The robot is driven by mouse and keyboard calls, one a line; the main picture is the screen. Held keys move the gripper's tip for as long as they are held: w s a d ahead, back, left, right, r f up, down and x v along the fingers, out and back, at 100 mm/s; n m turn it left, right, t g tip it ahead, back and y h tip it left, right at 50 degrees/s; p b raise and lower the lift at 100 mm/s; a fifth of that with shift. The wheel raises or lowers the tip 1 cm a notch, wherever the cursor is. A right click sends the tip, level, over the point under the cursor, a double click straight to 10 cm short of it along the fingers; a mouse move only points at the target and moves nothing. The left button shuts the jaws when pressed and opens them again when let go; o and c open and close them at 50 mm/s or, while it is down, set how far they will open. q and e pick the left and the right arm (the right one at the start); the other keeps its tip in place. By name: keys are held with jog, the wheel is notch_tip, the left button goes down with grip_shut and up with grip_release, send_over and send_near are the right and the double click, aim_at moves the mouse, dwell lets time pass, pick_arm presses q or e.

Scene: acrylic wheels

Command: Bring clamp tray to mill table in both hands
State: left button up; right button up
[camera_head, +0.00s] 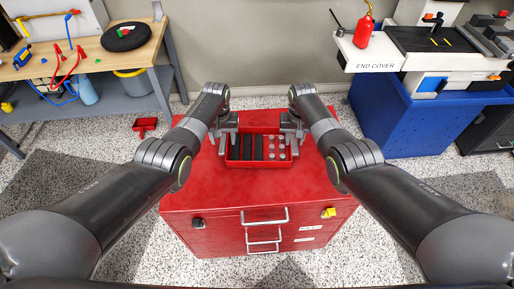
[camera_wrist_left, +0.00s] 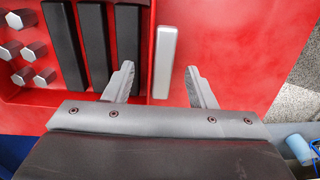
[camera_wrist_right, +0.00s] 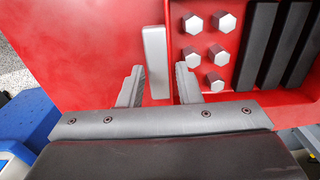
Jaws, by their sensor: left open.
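The clamp tray (camera_head: 258,164) is red and lies flat on the red tool cabinet (camera_head: 205,180). It holds black bars and several grey hex pieces. A grey handle stands at each end: one shows in the left wrist view (camera_wrist_left: 165,62), the other in the right wrist view (camera_wrist_right: 155,62). My left gripper (camera_wrist_left: 162,84) is open, with one finger on each side of its handle and gaps visible. My right gripper (camera_wrist_right: 159,84) is also open, its fingers apart on both sides of the other handle. The mill's dark table (camera_head: 430,40) is at the upper right.
A wooden workbench (camera_head: 90,55) stands at the left. A small red object (camera_head: 145,125) is on the floor.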

pick_arm(q)
jog(key=shift+f, duration=0.6)
pick_arm(e)
jog(key=shift+f, duration=0.6)
pick_arm(q)
jog(key=c, duration=0.6)
pick_arm(e)
jog(key=c, duration=0.6)
pick_arm(q)
grip_shut()
pick_arm(e)
grip_shut()
pick_arm(q)
jog(key=shift+w+r, duration=0.15)
pick_arm(e)
jog(key=shift+w+r, duration=0.15)
